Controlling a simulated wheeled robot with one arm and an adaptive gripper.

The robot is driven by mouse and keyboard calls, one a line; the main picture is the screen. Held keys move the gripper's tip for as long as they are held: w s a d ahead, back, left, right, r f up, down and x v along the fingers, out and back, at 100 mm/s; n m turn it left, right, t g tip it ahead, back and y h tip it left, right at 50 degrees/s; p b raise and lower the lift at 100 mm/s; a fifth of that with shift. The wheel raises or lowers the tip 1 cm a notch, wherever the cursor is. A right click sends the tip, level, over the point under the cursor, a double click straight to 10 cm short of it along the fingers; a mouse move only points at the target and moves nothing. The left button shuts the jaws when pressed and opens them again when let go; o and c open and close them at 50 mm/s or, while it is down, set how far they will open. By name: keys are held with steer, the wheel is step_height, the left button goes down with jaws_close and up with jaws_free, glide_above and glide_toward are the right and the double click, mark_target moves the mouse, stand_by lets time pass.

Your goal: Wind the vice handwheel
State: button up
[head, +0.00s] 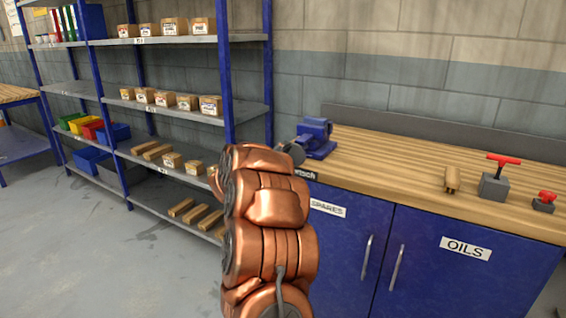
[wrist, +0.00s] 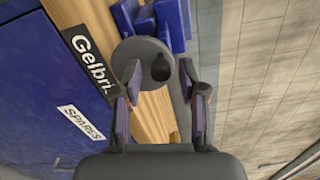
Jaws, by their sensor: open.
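The blue vice (head: 316,138) stands on the wooden bench top, near its left end. It also shows at the top of the wrist view (wrist: 178,30). Its round grey handwheel (head: 294,152) faces my arm and is partly hidden by it in the head view. In the wrist view the handwheel (wrist: 138,50) is seen face on, with a dark knob (wrist: 160,68) at its lower right. My gripper (wrist: 160,74) is open, its two fingers on either side of the knob. I cannot tell whether either finger touches the wheel. My arm hides the gripper in the head view.
The bench (head: 400,177) has blue cupboards below, labelled SPARES and OILS. A wooden piece (head: 452,180), a grey block with a red T-handle (head: 494,184) and a smaller red-topped block (head: 544,201) stand at right. Shelving (head: 185,112) with boxes is at left; floor at lower left is clear.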

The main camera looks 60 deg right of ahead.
steer(key=m+b, duration=0.4)
steer(key=b, duration=0.4)
steer(key=shift+m, duration=0.4)
steer(key=m+b, duration=0.5)
steer(key=b, duration=0.5)
steer(key=shift+f, duration=0.15)
steer(key=shift+r+m, duration=0.25)
steer(key=shift+m, duration=0.15)
jaws_close()
